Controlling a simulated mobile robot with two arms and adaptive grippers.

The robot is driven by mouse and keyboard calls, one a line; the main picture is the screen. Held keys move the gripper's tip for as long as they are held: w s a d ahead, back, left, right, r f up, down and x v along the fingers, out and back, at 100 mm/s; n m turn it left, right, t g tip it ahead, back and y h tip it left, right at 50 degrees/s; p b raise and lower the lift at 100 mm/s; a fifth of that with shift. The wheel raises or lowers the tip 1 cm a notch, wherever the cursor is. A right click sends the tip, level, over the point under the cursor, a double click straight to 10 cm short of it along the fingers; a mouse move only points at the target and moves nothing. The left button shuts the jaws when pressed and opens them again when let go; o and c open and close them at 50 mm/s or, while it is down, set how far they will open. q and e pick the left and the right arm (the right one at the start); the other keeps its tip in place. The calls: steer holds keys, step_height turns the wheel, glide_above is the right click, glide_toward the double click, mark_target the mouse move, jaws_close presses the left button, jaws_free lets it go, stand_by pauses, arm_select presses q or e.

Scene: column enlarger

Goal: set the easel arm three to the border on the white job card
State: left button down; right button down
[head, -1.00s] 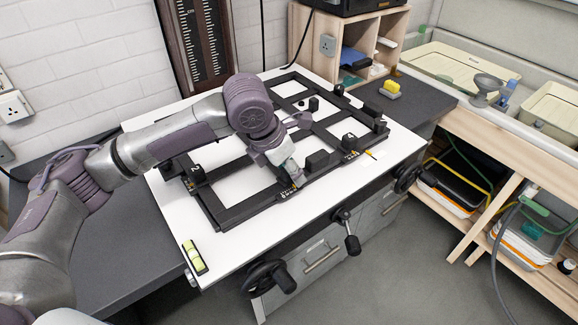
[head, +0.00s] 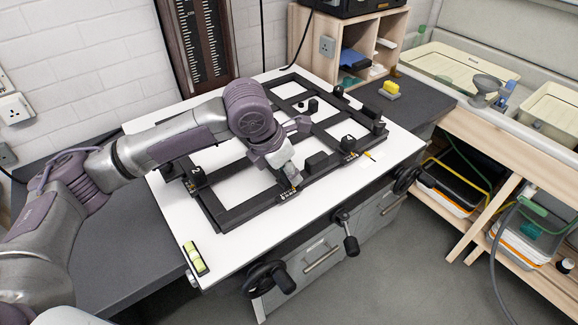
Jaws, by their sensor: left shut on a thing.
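The black easel (head: 232,215) lies on the white baseboard (head: 165,215), with several dark bars crossing it and pale paper-white areas between them. My left gripper (head: 291,180) is over the easel's near bar, by a small pale scale (head: 288,194). It is shut on a small dark part of an easel arm there, and the fingers mostly hide that part. A numbered black block (head: 197,175) stands at the easel's left side, and another (head: 348,143) at its right. I cannot pick out the white job card or read its border. My right gripper is not in view.
A yellow-and-black spirit level (head: 194,257) lies at the board's front left corner. A yellow pencil-like stick (head: 369,155) lies right of the easel. Black handwheels (head: 268,279) jut out below the front edge. A wooden shelf (head: 350,35) stands behind.

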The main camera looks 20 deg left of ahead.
arm_select(q)
steer(key=shift+r, duration=0.15)
steer(key=shift+a, duration=0.1)
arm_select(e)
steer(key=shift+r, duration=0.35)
arm_select(q)
steer(key=shift+s, duration=0.1)
steer(key=c, duration=0.8)
jaws_free()
steer(key=shift+c, duration=0.2)
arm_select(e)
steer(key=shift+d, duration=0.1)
arm_select(q)
steer(key=v, duration=1.1)
steer(key=shift+s+r, duration=0.2)
steer(key=shift+r, duration=0.15)
steer(key=shift+a, duration=0.1)
